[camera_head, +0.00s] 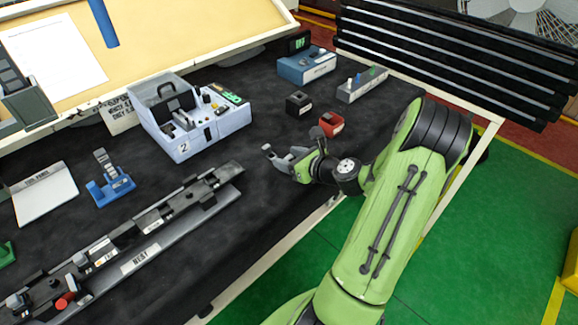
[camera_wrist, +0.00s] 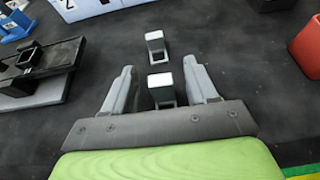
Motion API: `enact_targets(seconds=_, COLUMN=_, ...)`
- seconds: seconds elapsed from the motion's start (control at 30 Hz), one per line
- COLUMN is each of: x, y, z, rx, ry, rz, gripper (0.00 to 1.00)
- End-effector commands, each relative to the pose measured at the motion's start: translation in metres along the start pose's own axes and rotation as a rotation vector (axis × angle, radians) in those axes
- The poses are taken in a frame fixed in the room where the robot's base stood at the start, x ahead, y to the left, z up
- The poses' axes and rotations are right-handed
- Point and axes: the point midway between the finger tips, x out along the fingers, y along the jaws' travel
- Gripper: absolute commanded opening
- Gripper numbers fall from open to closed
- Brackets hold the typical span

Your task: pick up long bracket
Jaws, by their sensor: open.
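In the wrist view, a small grey piece with a pale top (camera_wrist: 162,88) stands between the fingers of my gripper (camera_wrist: 159,66), near the palm. A second similar grey piece (camera_wrist: 155,46) stands just beyond the fingertips. I cannot tell which of these is the long bracket, or whether they are joined. My gripper is open, with a gap on each side of the nearer piece. In the head view my gripper (camera_head: 293,147) is low over the black table mat, and the pieces cannot be made out clearly there.
A red bin (camera_head: 331,125) and a black bin (camera_head: 299,103) stand beyond my gripper. A grey tray marked 2 (camera_head: 208,143) stands to the left. A long nest rail (camera_head: 140,262) and a blue stand (camera_head: 110,188) lie further left. Bare mat surrounds my gripper.

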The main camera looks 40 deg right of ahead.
Motion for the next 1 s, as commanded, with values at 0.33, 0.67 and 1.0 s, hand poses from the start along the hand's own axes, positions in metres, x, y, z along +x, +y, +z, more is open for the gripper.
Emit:
enact_targets(seconds=0.33, x=0.021, y=0.0, z=-0.001, rx=0.001, ry=0.0, rz=-0.001, gripper=0.57)
enact_targets(seconds=0.67, x=0.021, y=0.0, z=-0.001, rx=0.0, ry=0.001, rz=0.0, gripper=0.08)
enact_targets(seconds=1.0, x=0.018, y=0.0, z=0.004, rx=-0.001, ry=0.001, rz=0.0, gripper=0.02)
